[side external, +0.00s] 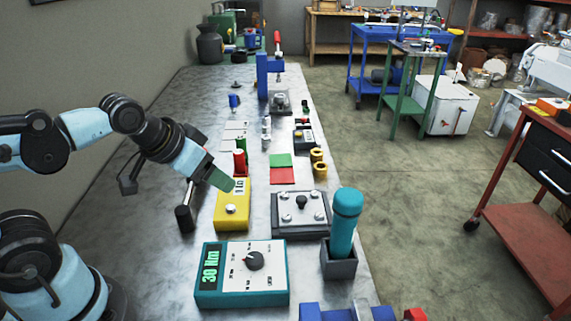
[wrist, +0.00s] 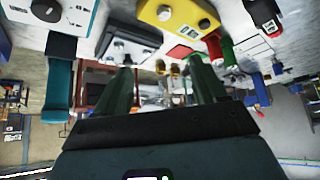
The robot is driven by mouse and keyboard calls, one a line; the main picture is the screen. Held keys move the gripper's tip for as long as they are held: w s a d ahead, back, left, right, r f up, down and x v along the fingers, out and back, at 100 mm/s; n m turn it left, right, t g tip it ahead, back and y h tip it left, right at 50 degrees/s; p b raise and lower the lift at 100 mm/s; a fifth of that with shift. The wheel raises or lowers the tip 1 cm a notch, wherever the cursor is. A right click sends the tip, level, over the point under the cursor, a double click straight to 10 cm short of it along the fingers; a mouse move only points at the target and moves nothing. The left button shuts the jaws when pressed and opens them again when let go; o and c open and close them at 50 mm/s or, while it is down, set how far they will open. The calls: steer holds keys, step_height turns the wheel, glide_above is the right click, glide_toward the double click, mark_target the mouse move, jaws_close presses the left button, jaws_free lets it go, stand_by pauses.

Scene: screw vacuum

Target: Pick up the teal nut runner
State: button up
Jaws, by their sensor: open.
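The teal nut runner (side external: 346,218) stands upright, slightly tilted, in a dark grey square holder (side external: 339,262) near the front right edge of the bench. In the wrist view, which is upside down, the nut runner (wrist: 58,90) shows at the left, outside the space between my fingers. My gripper (side external: 222,182) hovers near the yellow box, left of the nut runner and farther back. Its two green fingers (wrist: 163,80) are spread apart with nothing held between them. The nut runner's lower end is hidden inside the holder.
A teal torque box (side external: 242,274) reading 30 Nm lies left of the holder. A grey plate with bolts (side external: 300,212) and a yellow box (side external: 232,210) lie behind. A black-ended post (side external: 185,217) stands near my gripper. The bench's left front is clear.

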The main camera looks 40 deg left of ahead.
steer(key=m+g+h, duration=0.7)
steer(key=m+h, duration=0.8)
steer(key=m, duration=0.3)
glide_toward(355, 225)
steer(key=shift+x, duration=4.9)
steer(key=shift+f, duration=0.1)
